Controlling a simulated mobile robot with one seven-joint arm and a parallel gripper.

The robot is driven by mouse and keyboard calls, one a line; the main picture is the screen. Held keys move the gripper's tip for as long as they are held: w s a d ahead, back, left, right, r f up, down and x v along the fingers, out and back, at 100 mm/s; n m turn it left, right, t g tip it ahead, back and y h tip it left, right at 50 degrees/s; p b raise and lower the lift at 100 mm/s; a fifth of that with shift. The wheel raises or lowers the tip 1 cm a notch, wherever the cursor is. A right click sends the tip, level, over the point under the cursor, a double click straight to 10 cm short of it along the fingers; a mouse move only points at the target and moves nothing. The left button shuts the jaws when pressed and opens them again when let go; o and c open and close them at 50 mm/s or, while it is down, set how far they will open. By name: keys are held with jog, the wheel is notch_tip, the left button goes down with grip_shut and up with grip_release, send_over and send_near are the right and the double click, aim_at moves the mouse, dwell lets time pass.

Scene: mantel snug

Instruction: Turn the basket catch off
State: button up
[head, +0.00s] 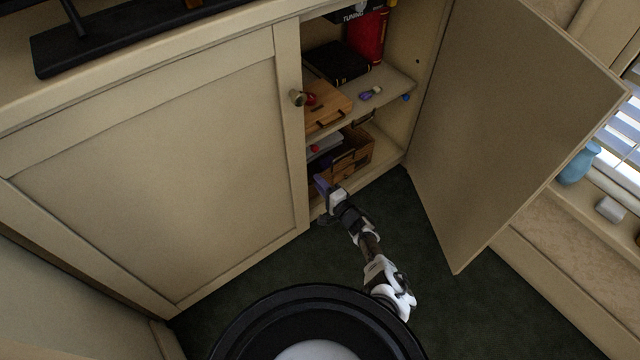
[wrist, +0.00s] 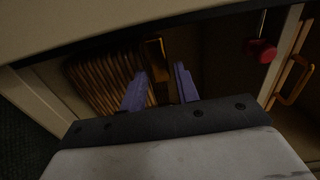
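The basket (wrist: 88,82), with brown ribbed sides, sits inside the cabinet in the wrist view. Its catch looks like an upright orange-brown strip (wrist: 155,58) at the basket's right side. My gripper (wrist: 160,78) has its two purple fingers apart, one on each side of the strip's lower part. I cannot tell whether either finger touches it. In the head view my gripper (head: 322,185) reaches into the lower left of the open cabinet.
The cabinet door (head: 520,120) stands wide open on the right; a closed panel (head: 160,180) is on the left. A shelf (head: 385,90) lies above my gripper.

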jog(key=p+v, duration=0.6)
jog(key=v, duration=0.7)
jog(key=shift+s, duration=0.25)
jog(key=shift+d, duration=0.25)
